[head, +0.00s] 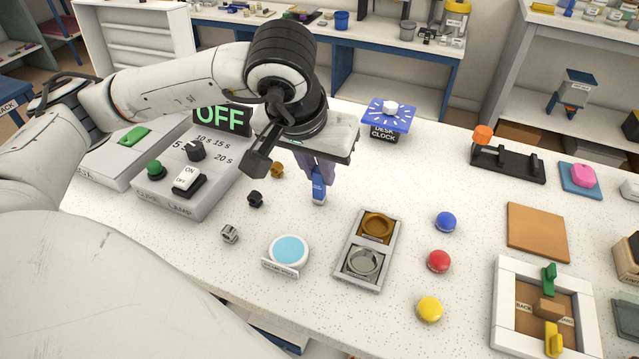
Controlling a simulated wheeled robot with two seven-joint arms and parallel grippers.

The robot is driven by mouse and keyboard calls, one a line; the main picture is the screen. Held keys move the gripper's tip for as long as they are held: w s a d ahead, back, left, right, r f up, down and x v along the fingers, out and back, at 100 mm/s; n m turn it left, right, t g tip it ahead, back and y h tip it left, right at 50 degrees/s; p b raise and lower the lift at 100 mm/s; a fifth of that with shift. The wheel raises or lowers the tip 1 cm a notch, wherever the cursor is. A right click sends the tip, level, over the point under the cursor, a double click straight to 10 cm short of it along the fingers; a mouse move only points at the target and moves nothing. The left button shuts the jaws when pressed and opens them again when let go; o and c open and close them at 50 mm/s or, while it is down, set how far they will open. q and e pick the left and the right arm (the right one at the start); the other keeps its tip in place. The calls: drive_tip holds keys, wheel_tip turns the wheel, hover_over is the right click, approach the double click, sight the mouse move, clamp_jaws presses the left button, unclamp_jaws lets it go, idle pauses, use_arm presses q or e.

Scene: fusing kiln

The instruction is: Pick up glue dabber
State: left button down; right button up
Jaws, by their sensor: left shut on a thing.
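The blue glue dabber (318,187), with a pale patch low on it, stands roughly upright below my left wrist at the middle of the white table. My left gripper (314,166) points down over it and is shut on it. The upper part of the dabber is hidden by the gripper and wrist. Its lower end is at or just above the tabletop; I cannot tell which. My right gripper is not in view.
The lamp control box (190,175) is left of the gripper. A round blue-topped pad (289,250) and a two-ring tray (368,250) lie in front. Blue, red and yellow buttons (439,261) are to the right. A desk clock (388,115) stands behind.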

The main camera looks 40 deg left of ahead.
use_arm(q)
wheel_tip(320, 180, up, 10)
drive_tip(key=shift+r, duration=0.1)
idle(0.5)
idle(0.4)
